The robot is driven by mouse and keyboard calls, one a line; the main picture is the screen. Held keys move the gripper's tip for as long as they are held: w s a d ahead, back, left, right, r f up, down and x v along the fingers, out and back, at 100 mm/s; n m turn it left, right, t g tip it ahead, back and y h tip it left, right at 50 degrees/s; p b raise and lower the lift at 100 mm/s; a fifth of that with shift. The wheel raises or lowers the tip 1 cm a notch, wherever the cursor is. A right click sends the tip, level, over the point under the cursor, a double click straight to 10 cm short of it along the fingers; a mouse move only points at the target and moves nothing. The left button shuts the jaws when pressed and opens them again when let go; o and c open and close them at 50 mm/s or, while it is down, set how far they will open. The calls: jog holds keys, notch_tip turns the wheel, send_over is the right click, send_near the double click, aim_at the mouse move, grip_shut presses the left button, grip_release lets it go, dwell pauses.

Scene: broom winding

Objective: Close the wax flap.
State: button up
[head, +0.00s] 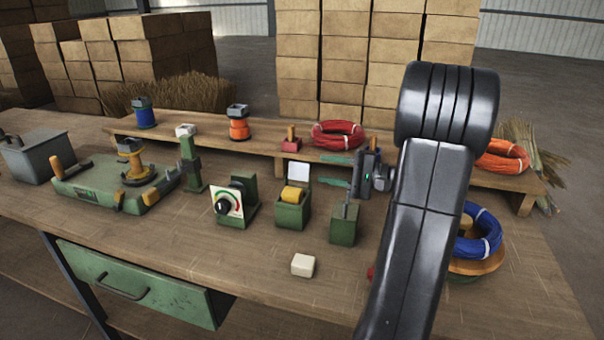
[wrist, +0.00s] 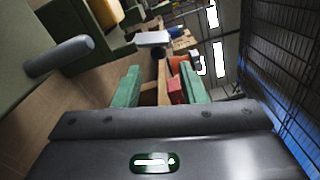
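The wax box (head: 291,214) is a small green box on the bench with a yellow wax roll (head: 292,194) in it. Its white wax flap (head: 300,173) stands up, open, at the back of the box. In the wrist view the white flap (wrist: 152,39) appears beyond the fingertips. My gripper (head: 320,170) is just right of the flap, its two green fingers pointing left and spread apart. It also shows open in the wrist view (wrist: 160,78), with nothing held between the fingers. I see no contact with the flap.
A green block with an upright lever (head: 344,224) stands below my gripper, right of the wax box. A dial gauge (head: 232,203) stands to the left. A raised shelf with a red coil (head: 338,134) lies behind. A white block (head: 303,265) sits in front on clear bench.

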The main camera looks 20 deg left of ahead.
aim_at(301, 165)
jog(key=a, duration=0.7)
jog(key=shift+s+a+f, duration=0.1)
jog(key=shift+s+a, duration=0.1)
jog(key=shift+a, duration=0.05)
jog(key=shift+c, duration=0.2)
grip_shut()
jog(key=n+b, duration=0.1)
jog(key=b, duration=0.1)
jog(key=shift+s+f+b, duration=0.15)
jog(key=shift+b, duration=0.15)
jog(key=shift+s+r+n+b, duration=0.2)
jog(key=shift+r+n+b, duration=0.2)
jog(key=shift+n+b, duration=0.6)
jog(key=shift+r, duration=0.1)
